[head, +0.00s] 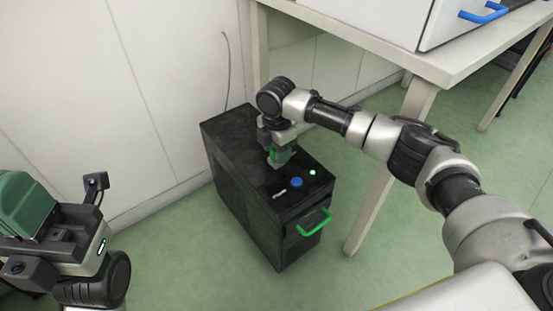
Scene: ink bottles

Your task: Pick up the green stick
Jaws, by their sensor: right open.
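My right gripper (277,163) points down over the cabinet top, left of and behind that item. It is open, with a green part at its jaws; I see nothing held. My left gripper (45,222) is at the left edge of the head view, partly cut off and far from the cabinet. Its jaws cannot be made out.
A blue round item (296,182) and a small white item (280,193) are also on the cabinet top. A green handle (314,222) sticks out of the cabinet front. A white table (370,45) stands behind at right. The green floor in front is clear.

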